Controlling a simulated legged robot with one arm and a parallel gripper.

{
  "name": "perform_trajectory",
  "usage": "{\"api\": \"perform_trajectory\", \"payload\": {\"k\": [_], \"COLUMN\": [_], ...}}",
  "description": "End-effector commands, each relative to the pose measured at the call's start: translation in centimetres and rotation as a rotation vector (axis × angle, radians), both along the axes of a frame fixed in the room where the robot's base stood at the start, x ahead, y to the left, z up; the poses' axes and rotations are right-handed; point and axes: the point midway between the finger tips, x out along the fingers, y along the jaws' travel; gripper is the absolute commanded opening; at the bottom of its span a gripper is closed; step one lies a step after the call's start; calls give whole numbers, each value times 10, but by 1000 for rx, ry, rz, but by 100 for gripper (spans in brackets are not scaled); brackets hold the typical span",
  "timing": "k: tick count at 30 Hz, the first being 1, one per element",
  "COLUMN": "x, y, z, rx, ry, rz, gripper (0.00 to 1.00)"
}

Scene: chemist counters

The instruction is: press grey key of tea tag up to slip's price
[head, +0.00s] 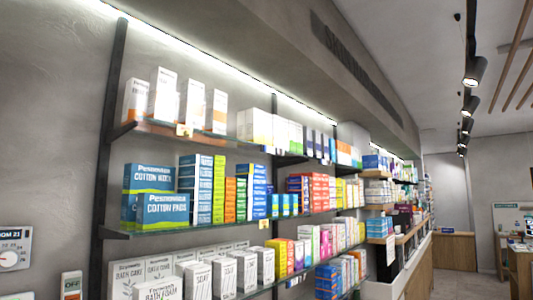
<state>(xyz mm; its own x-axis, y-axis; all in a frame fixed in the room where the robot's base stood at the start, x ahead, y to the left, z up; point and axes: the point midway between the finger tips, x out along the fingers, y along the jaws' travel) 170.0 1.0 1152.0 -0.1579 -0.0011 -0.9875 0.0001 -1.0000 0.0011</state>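My gripper is not in the head view. I cannot make out a tea tag, a grey key or a price slip for certain. Small pale tags hang on the shelf edges: one on the top shelf (183,130), one on the middle shelf (262,224) and one on the bottom shelf (263,252). They are too small to read, and no key shows on them.
Glass wall shelves hold white cartons (163,94), blue cotton boxes (162,207) and bath boxes (224,276). A dial panel (12,249) and an "OFF" switch (71,285) are at the lower left. Counters (412,268) stand right of the shelves. Open floor (455,284) runs beyond.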

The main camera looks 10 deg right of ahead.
Motion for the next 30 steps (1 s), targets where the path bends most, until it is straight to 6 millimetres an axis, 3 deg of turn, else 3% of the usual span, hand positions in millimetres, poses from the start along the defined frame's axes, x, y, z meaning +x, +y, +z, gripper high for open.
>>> {"api": "perform_trajectory", "payload": {"k": [2,15,30], "x": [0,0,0], "y": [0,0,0], "z": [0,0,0], "rx": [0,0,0], "ry": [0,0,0], "rz": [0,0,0], "gripper": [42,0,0]}}
